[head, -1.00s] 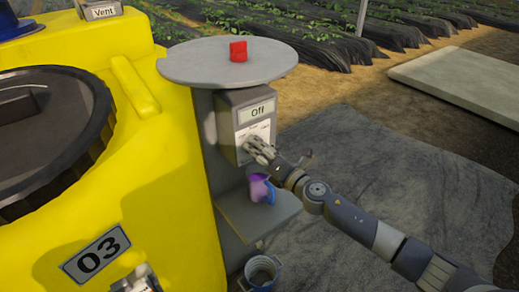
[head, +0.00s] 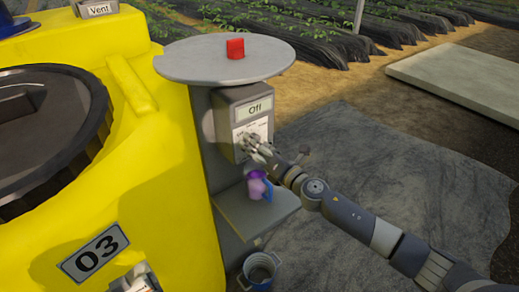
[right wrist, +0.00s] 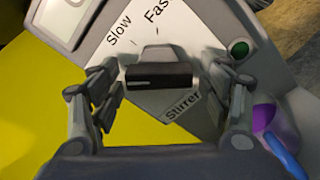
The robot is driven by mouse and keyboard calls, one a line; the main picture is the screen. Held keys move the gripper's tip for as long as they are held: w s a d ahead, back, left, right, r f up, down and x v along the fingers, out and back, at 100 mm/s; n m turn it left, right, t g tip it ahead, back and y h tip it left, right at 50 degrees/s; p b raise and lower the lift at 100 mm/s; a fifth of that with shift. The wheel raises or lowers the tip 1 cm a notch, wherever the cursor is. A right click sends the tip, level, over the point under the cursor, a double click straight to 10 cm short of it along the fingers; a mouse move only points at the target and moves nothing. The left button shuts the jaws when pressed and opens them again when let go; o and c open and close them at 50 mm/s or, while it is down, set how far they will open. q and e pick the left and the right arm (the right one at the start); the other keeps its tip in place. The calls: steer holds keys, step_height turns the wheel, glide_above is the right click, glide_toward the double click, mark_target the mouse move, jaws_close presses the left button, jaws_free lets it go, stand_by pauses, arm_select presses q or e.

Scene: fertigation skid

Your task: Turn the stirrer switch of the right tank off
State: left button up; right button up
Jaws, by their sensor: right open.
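The stirrer control box (head: 229,118) stands under the round grey top beside the yellow tank. Its display (head: 255,109) reads "Off" in the head view. In the right wrist view the dark switch knob (right wrist: 160,75) sits on a white plate (right wrist: 198,88) marked "Slow", "Fas…" and "Stirrer". My right gripper (right wrist: 160,110) is open, its fingers on either side of the knob with gaps between. In the head view the right gripper (head: 258,149) hides the knob and part of the plate. My left gripper is not in view.
A red block (head: 235,49) sits on the round grey top (head: 190,62). A purple and blue item (head: 258,185) rests on the low shelf (head: 275,212); a bucket (head: 262,272) stands below. The yellow tank (head: 160,215), labelled 03, is left.

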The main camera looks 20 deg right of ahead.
steer(key=v, duration=1.2)
stand_by(0.4)
steer(key=s+d+f+m+g+h, duration=0.1)
steer(key=d+f+m+g+h, duration=0.25)
steer(key=f, duration=0.75)
steer(key=s+d+f+m+h, duration=0.15)
steer(key=d+f+m, duration=0.25)
steer(key=f+m, duration=0.5)
steer(key=s+d+f+m+g+h, duration=0.1)
steer(key=s+f+m+g, duration=0.1)
steer(key=s+f, duration=0.5)
steer(key=s+d+f+m+g+h, duration=0.1)
steer(key=s+f+m+g, duration=0.15)
steer(key=f, duration=0.85)
steer(key=s+a+f+m+g, duration=0.25)
steer(key=s+f+m, duration=0.25)
steer(key=s+f, duration=0.85)
steer(key=s+a+f+m+g, duration=0.1)
steer(key=s+a+f+m, duration=0.1)
steer(key=s, duration=0.6)
steer(key=s+a+f+m+g, duration=0.2)
steer(key=s+f, duration=0.1)
steer(key=s, duration=0.5)
steer(key=s+a+f+m+g, duration=0.2)
steer(key=s+a, duration=0.1)
steer(key=s, duration=0.5)
steer(key=shift+f+m+y, duration=0.2)
steer(key=shift+m+y, duration=0.2)
